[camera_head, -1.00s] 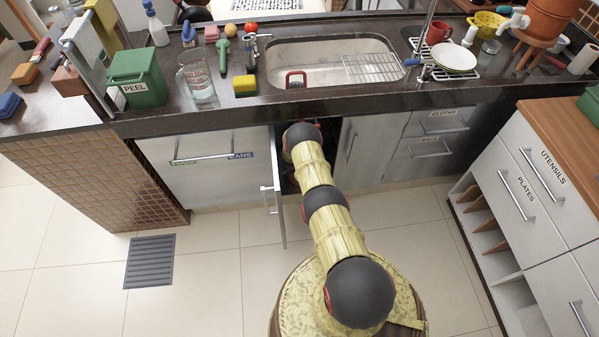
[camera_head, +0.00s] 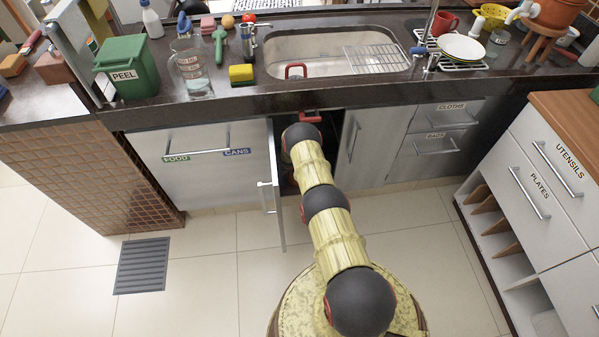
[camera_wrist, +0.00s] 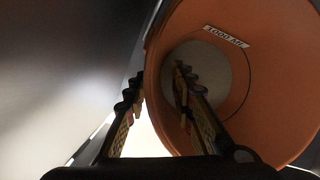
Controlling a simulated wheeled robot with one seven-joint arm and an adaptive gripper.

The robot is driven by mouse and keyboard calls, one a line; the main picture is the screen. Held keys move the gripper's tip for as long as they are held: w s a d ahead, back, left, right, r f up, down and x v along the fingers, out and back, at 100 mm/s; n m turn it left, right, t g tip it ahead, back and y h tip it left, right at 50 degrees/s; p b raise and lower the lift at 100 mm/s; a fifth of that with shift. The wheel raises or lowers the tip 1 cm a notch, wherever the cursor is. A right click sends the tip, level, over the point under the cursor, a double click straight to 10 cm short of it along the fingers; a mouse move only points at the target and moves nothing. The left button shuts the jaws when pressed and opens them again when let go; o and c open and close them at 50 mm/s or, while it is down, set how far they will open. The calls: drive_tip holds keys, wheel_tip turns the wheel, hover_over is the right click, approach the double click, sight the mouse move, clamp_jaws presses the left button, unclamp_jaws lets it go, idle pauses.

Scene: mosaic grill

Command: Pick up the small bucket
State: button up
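An orange round container that looks like the small bucket (camera_wrist: 275,85) fills the right of the wrist view. I look into its open mouth, which shows a pale label and a grey round area deep inside. My gripper (camera_wrist: 160,78) has its two fingers apart. The right finger overlaps the mouth of the bucket, and the left finger lies outside its left rim. I cannot tell whether either finger touches the wall. In the head view my arm reaches into the open cupboard under the sink, where the gripper and the bucket are hidden.
The open cupboard door (camera_head: 277,190) stands just left of my arm, and a grey cupboard front (camera_head: 370,145) is on the right. The dark counter edge (camera_head: 430,88) overhangs the opening. A green PEEL bin (camera_head: 127,68) stands on the counter. Drawers (camera_head: 545,185) stand at the right.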

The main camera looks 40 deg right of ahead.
drive_tip(key=c, duration=0.3)
clamp_jaws()
idle(0.6)
